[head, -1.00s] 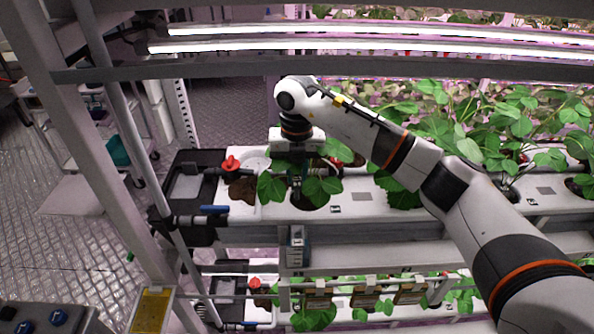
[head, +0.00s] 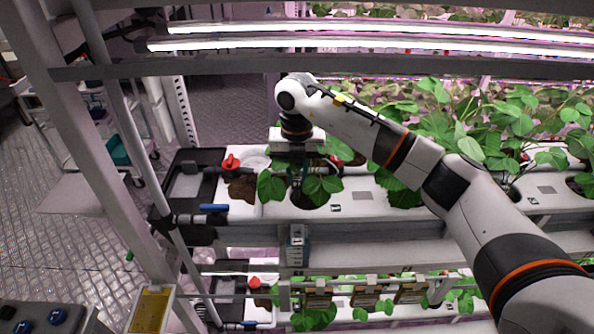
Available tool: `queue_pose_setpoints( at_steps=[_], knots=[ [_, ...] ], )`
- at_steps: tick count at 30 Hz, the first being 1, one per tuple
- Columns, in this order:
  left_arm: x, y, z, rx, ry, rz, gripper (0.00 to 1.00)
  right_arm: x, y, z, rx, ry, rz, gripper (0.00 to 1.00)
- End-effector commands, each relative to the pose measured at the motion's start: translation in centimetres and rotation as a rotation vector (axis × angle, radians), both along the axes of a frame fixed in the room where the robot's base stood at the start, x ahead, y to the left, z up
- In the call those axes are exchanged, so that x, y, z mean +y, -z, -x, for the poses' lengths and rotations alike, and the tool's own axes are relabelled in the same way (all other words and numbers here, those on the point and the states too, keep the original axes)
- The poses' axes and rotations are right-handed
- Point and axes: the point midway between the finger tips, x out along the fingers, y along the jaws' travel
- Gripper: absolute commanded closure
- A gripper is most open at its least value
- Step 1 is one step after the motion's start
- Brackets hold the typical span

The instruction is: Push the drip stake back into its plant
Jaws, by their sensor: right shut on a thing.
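My right gripper (head: 296,176) points down over the left end of the upper white growing trough (head: 350,205). Its fingers are among the leaves of a small strawberry plant (head: 323,188) that grows from a dark round hole. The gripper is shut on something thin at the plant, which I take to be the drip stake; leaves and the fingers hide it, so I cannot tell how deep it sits. My left gripper is not in view.
A red valve knob (head: 231,163) and a black end box (head: 188,185) stand left of the plant. Light bars (head: 370,45) and a grey beam (head: 230,67) cross above the arm. More leafy plants (head: 500,125) fill the trough at right. A lower trough lies beneath.

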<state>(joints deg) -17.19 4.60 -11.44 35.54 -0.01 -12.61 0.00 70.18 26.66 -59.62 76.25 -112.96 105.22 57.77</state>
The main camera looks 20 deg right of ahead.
Motion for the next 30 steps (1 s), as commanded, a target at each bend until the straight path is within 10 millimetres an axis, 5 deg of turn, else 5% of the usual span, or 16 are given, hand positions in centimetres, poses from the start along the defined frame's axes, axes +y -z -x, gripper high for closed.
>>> queue_pose_setpoints(
  at_steps=[30],
  knots=[
    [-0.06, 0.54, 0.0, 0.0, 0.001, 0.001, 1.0, -0.04, 0.7, -0.02, 0.0, 0.0, 0.0, 0.99]
  ],
)
